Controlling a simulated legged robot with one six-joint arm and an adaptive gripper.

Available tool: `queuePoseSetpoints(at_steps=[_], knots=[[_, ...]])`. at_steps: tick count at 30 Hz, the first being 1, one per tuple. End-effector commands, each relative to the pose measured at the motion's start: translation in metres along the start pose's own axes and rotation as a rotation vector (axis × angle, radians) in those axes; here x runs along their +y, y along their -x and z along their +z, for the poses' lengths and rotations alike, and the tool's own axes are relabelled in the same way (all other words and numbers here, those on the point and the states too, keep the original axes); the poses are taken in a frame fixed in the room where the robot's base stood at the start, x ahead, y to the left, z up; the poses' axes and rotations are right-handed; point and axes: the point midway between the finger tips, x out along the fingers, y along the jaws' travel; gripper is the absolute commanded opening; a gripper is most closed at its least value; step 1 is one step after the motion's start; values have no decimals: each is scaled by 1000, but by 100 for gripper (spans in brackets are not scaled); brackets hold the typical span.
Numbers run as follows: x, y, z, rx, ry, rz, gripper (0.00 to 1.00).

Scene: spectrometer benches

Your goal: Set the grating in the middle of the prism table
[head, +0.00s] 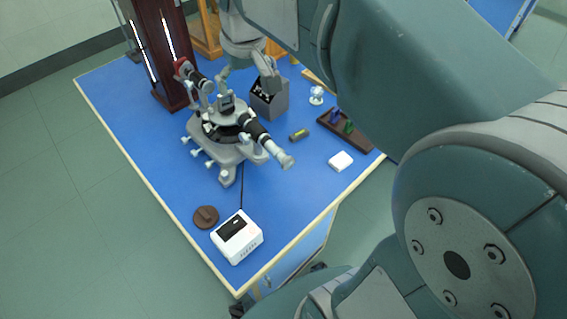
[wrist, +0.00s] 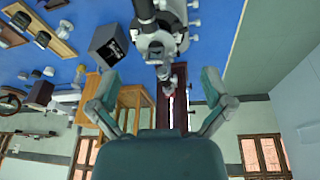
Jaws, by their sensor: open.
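The spectrometer (head: 222,130) stands on the blue bench, its telescope pointing to the lower right. The round prism table at its centre carries a small dark upright piece (head: 226,101), which may be the grating; I cannot tell for sure. The spectrometer also shows at the top of the wrist view (wrist: 160,42), where the prism table is not clear. My gripper (wrist: 160,84) is open, its two fingers wide apart with nothing between them. In the head view my gripper (head: 268,72) hangs behind and right of the spectrometer, near a grey box, apart from the small dark piece.
The grey slotted box (head: 270,101) stands right of the spectrometer. A tall dark wooden housing with a bright lamp slit (head: 168,37) is behind it. The bench's left side is clear.

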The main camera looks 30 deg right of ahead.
Motion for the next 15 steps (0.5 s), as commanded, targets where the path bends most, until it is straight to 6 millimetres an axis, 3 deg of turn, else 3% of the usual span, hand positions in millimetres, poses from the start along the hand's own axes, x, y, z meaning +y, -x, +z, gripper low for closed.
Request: queuePoseSetpoints(at_steps=[1,9,15], knots=[[-3,6,20,25,-13,3,100],[-16,4,112,140,-87,13,100],[-23,-12,163,203,-129,14,100]])
